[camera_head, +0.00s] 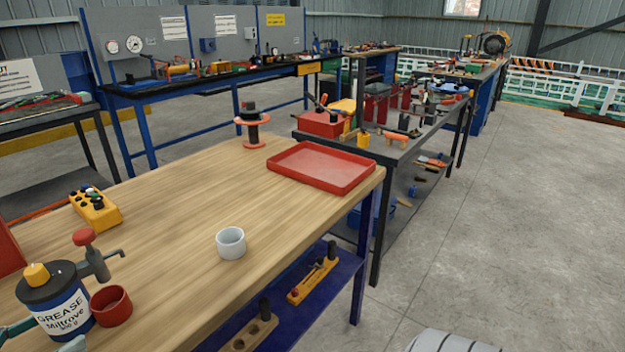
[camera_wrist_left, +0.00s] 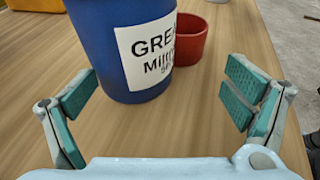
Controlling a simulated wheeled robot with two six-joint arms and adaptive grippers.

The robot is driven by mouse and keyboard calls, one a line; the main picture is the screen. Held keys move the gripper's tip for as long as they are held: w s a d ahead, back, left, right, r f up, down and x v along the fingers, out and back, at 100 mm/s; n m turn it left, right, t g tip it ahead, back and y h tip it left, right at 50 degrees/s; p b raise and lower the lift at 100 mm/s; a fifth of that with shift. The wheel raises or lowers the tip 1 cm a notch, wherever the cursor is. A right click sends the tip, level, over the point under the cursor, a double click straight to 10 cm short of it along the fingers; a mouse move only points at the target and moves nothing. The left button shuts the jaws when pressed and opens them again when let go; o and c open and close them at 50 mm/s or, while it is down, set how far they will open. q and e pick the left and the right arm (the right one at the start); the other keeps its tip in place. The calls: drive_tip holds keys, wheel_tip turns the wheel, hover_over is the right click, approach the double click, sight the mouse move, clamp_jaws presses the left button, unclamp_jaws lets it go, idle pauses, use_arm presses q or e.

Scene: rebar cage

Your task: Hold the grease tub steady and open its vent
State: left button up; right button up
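The blue grease tub (camera_head: 64,304) stands upright at the near left of the wooden table, with a black lid and white label. A yellow cap (camera_head: 37,273) sits on its lid. A grey tap with a red knob (camera_head: 84,237) sticks out beside it. In the left wrist view the tub (camera_wrist_left: 110,45) is ahead of my left gripper (camera_wrist_left: 160,75), closer to the left finger. That gripper is open, with a gap to the right finger. Its teal fingers (camera_head: 45,338) show at the head view's lower left. The lid is out of the wrist view. My right gripper is not seen.
A red cup (camera_head: 111,306) stands close beside the tub, under the tap; it also shows in the wrist view (camera_wrist_left: 190,40). A white cup (camera_head: 231,243), yellow button box (camera_head: 95,211), red tray (camera_head: 322,168) and black-and-red spool (camera_head: 252,128) stand farther off.

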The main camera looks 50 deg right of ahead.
use_arm(q)
clamp_jaws()
idle(0.5)
drive_tip(key=c, duration=0.7)
unclamp_jaws()
drive_tip(key=shift+o, duration=0.2)
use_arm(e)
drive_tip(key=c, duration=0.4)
